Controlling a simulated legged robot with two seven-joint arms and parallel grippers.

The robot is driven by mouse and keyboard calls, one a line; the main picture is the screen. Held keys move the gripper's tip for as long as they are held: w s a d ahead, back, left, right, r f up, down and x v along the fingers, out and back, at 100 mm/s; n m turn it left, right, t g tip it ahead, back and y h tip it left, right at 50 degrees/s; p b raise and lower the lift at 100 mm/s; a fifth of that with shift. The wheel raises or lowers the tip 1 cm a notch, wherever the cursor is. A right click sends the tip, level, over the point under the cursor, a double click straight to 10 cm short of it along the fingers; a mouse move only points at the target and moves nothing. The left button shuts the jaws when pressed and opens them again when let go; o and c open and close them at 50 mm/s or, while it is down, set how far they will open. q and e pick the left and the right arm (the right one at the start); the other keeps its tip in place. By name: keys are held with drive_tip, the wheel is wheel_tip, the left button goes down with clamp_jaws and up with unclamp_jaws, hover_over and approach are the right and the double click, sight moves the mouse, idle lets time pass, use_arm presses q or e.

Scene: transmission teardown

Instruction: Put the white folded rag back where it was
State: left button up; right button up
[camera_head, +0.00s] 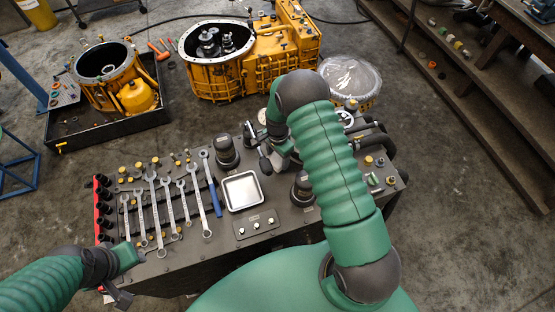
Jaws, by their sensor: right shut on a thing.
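I cannot make out the white folded rag in this view. My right gripper (268,158) is over the back part of the dark bench, beside a black cylindrical fitting (227,152). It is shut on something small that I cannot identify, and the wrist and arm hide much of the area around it. My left gripper (122,296) is low at the bench's front left corner, apart from the tools. Its fingers are too small and dark to tell whether they are open.
A shallow metal tray (242,206) lies on the bench (205,262), right of several wrenches (168,205) and a blue-handled tool (215,198). Behind stand a yellow transmission housing (215,80), a black bin (100,133) with yellow parts, and a plastic-covered round part (350,78). Wooden steps (470,100) are at right.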

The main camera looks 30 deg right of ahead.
drive_tip(key=shift+s+f, duration=0.2)
drive_tip(key=shift+f, duration=0.45)
drive_tip(key=shift+s+f, duration=0.15)
drive_tip(key=shift+f, duration=0.45)
drive_tip(key=shift+s, duration=0.1)
drive_tip(key=o, duration=1.2)
drive_tip(key=shift+a+f, duration=0.1)
drive_tip(key=shift+f, duration=0.1)
use_arm(q)
drive_tip(key=shift+s+a+r, duration=0.1)
drive_tip(key=shift+s+r, duration=0.2)
drive_tip(key=shift+r, duration=0.05)
drive_tip(key=shift+s+r, duration=0.1)
drive_tip(key=shift+r, duration=0.05)
use_arm(e)
drive_tip(key=shift+r, duration=0.15)
